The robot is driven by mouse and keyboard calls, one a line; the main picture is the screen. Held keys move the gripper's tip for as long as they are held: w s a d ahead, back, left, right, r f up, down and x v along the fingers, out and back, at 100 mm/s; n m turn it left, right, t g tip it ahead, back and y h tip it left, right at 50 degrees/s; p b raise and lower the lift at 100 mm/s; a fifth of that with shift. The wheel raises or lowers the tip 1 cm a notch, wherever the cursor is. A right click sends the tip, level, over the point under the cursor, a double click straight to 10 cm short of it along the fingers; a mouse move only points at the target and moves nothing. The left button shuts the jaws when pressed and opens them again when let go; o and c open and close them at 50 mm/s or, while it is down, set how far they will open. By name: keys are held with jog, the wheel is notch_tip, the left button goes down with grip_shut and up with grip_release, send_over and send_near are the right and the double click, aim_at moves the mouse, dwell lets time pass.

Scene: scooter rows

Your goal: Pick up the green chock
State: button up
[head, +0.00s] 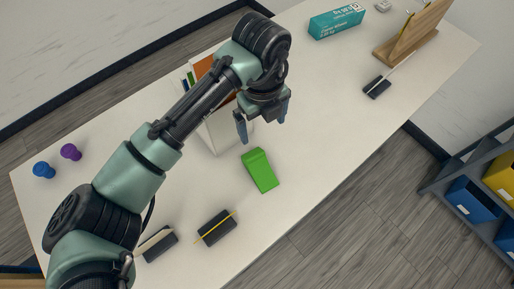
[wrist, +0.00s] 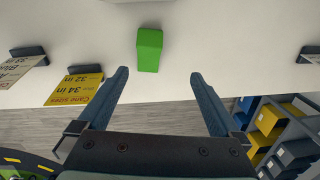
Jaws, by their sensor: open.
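The green chock (head: 260,171) is a bright green wedge-like block lying on the white table near its front edge, in the middle of the head view. In the wrist view the chock (wrist: 149,50) is at the upper middle, ahead of the fingertips and roughly between their lines. My gripper (head: 263,120) is open and empty. In the head view it appears just above and behind the chock, apart from it. In the wrist view the two fingers of my gripper (wrist: 158,76) are spread wide with nothing between them.
Dark card holders (head: 216,228) stand front left; another (head: 377,87) is at right. A white file box (head: 222,130) with folders is behind my gripper. Blue (head: 44,170) and purple (head: 70,152) knobs, a teal box (head: 336,22) and a wooden stand (head: 387,54) are farther off. Table right of the chock is clear.

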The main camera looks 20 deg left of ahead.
jog(key=s+a+f, duration=0.1)
jog(key=s+f, duration=0.1)
jog(key=p, duration=0.2)
send_over(257, 159)
jog(key=shift+g, duration=0.3)
notch_tip(257, 159, down, 6)
jog(key=shift+w+a+r, duration=0.1)
jog(key=shift+w+r, duration=0.05)
jog(key=shift+r, duration=0.05)
jog(key=shift+f+p, duration=1)
jog(key=shift+f, duration=2)
jog(key=shift+r, duration=0.1)
grip_shut()
